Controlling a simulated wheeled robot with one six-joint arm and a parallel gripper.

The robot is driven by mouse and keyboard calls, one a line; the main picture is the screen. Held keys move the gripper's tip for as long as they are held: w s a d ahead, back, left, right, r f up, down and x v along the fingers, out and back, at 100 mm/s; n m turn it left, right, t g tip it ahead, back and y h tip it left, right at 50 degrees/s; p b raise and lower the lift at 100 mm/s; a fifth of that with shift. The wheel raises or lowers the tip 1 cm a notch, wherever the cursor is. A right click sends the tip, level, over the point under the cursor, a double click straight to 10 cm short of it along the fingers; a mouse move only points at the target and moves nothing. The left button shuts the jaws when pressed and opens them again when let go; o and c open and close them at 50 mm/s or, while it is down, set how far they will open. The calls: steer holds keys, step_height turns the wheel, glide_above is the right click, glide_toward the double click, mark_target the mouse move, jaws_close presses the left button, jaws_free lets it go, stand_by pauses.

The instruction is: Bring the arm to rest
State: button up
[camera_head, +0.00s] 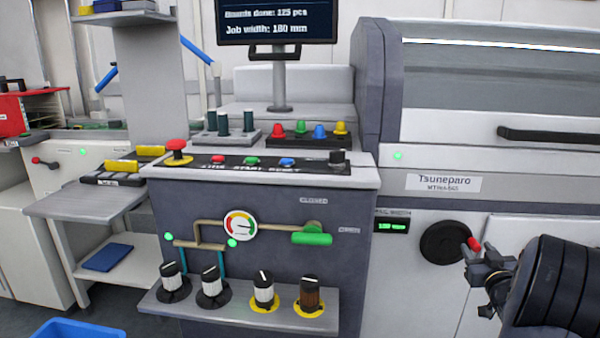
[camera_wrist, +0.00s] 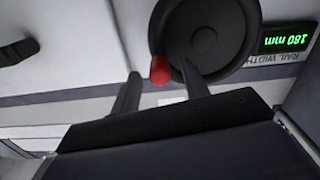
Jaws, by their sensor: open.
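My gripper (camera_head: 474,262) is at the lower right of the head view, in front of the white machine panel. In the wrist view its two fingers (camera_wrist: 160,90) are spread apart. A black round handwheel (camera_head: 443,243) with a red knob (camera_head: 474,243) is on the panel just beyond the fingers. The wrist view shows the handwheel (camera_wrist: 203,38) behind the right finger and the red knob (camera_wrist: 160,70) between the fingertips, with no finger visibly closed on it. I cannot tell whether a finger touches it.
A green rail-width display (camera_head: 393,226) reading 180 mm is above left of the handwheel. A grey control cabinet (camera_head: 335,265) with a shelf of several knobs stands to the left. A long black handle (camera_head: 550,137) crosses the machine's upper front. A blue bin (camera_head: 80,328) is at the lower left.

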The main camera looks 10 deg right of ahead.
steer(key=shift+x, duration=1.1)
steer(key=shift+s, duration=0.1)
